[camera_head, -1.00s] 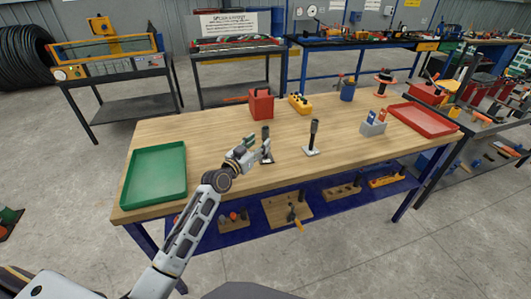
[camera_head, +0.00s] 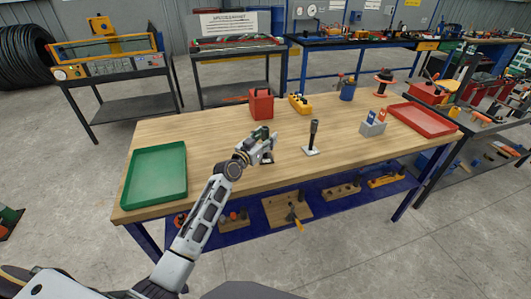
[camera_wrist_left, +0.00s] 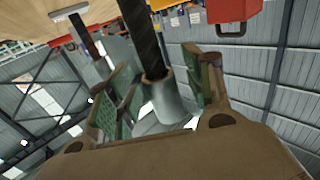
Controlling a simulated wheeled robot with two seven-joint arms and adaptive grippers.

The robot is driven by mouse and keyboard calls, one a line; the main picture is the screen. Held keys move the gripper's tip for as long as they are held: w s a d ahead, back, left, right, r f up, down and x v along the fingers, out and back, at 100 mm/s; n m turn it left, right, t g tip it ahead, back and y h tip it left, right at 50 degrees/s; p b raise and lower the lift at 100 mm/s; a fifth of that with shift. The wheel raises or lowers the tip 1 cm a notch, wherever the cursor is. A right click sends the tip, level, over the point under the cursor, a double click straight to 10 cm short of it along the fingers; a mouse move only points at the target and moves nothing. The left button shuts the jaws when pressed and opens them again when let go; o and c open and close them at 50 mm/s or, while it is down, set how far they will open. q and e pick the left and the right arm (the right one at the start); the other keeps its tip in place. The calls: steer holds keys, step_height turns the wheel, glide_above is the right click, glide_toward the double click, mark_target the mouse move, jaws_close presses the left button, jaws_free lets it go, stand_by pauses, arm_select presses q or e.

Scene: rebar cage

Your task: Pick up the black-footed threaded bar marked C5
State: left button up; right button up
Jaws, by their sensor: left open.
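The black-footed bar is mostly hidden behind my left gripper (camera_head: 266,142) in the head view; its dark foot (camera_head: 267,158) shows on the table just below the hand. In the left wrist view a dark threaded bar (camera_wrist_left: 142,35) with a grey sleeve (camera_wrist_left: 170,102) stands between the two green-padded fingers (camera_wrist_left: 160,88). The fingers are open, with a gap visible on the right side of the bar. A second dark bar (camera_head: 314,132) with a white foot (camera_head: 311,151) stands upright to the right. No C5 mark is readable. My right gripper is not in view.
A green tray (camera_head: 154,198) lies at the table's left and a red tray (camera_head: 424,119) at its right. A red box (camera_head: 261,104), a yellow block (camera_head: 300,104), a blue cup (camera_head: 347,91) and a grey holder (camera_head: 373,125) stand towards the back. The wooden tabletop (camera_head: 215,132) is clear beside the gripper.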

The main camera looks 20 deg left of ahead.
arm_select(q)
jaws_close()
stand_by(0.4)
steer(key=shift+r, duration=0.15)
